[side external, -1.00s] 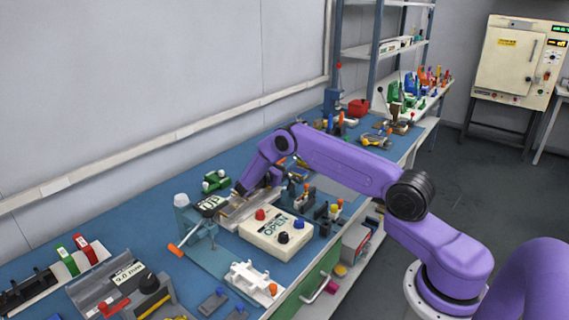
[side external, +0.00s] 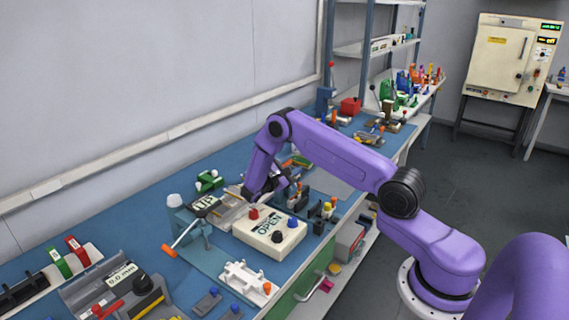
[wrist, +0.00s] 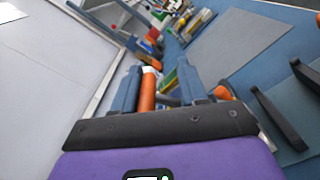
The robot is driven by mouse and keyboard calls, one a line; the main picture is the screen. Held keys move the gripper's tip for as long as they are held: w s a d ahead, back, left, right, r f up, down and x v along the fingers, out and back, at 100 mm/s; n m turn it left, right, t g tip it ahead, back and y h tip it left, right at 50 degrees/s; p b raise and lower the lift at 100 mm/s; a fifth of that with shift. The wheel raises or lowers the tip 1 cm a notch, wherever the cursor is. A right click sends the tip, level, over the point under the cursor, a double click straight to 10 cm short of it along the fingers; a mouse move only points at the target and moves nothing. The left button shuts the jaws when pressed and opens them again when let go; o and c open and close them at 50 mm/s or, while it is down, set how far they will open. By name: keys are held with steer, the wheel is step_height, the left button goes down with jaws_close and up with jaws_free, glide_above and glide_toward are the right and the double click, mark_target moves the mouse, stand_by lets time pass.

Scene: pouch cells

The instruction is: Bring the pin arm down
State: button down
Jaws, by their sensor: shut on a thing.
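My gripper (side external: 281,186) is low over the bench, behind the cream box marked OPEN (side external: 269,232). In the wrist view its two grey-blue fingers (wrist: 160,84) stand apart with an orange cylindrical handle (wrist: 148,92) between them, against the left finger. The gripper is shut on this handle. In the side view the arm's wrist and fingers hide the handle, so I cannot tell its tilt or what it joins. A small sign reading UP (side external: 204,205) stands left of the gripper, by the metal fixture (side external: 231,207).
A press with an orange lever (side external: 184,233) stands left of the cream box. A white bracket (side external: 244,280) lies in front. Green blocks (side external: 209,181) are behind the fixture. Small coloured parts crowd the bench right of the gripper. A bare grey mat (wrist: 235,45) shows in the wrist view.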

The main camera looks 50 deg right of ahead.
steer(key=s+m, duration=0.1)
steer(key=s+f+m, duration=0.1)
steer(key=shift+a+m, duration=0.15)
steer(key=shift+m, duration=0.25)
steer(key=shift+s+a+f+m, duration=0.1)
steer(key=shift+s+f+m, duration=1.15)
steer(key=shift+m, duration=0.35)
steer(key=shift+s, duration=0.15)
steer(key=c, duration=0.7)
jaws_free()
steer(key=shift+o, duration=0.2)
steer(key=shift+s, duration=0.1)
